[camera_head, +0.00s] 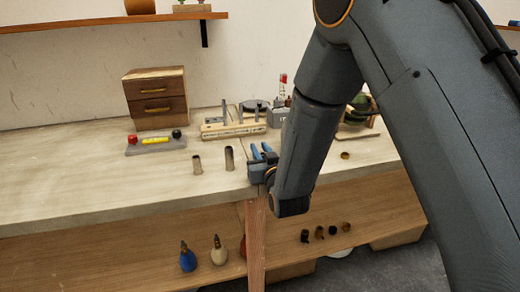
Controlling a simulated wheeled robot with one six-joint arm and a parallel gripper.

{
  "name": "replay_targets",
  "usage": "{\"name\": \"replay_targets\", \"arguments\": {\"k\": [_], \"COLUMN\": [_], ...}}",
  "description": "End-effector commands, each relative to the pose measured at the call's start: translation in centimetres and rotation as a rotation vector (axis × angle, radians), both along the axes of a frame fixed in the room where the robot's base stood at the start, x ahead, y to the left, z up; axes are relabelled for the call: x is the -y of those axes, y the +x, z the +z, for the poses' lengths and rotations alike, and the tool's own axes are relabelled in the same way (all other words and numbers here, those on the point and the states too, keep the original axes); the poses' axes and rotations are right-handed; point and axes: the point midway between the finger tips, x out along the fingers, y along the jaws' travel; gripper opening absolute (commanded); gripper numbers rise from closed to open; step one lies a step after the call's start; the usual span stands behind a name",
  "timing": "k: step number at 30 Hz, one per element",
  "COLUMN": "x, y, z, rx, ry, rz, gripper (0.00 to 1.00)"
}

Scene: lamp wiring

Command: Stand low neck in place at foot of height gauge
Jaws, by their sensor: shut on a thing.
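My gripper (262,152), with blue fingers, is low over the front part of the bench, near its front edge. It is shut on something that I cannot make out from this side. Two dull metal tubes that look like lamp necks stand upright to its left: a shorter one (197,165) and a taller one (229,158). The taller tube is close to the fingers but appears apart from them. A pale wooden block with upright posts (232,129) stands behind; I cannot tell whether it is the height gauge.
A wooden drawer box (156,98) stands at the back left. A grey tray (156,145) with red, yellow and black pieces lies before it. A small brown ring (345,155) lies right of my arm. The bench's left front is clear. Bottles (188,258) stand on the lower shelf.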

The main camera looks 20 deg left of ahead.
Motion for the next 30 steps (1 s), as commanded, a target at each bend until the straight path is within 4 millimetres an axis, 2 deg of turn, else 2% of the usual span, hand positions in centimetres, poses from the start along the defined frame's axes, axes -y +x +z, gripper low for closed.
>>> {"name": "replay_targets", "arguments": {"k": [9,10,13,25,30], "x": [0.0,0.0,0.0,0.0,1.3], "y": [0.0,0.0,0.0,0.0,-2.3], "z": [-0.5,-0.4,-0.4,-0.3,-0.3], "rx": [0.0,0.0,0.0,0.0,-0.001], "ry": [0.0,0.0,0.0,0.0,0.0], "rz": [0.0,0.0,0.0,0.0,0.001], "gripper": [0.0,0.23,0.38,0.38,0.38]}}
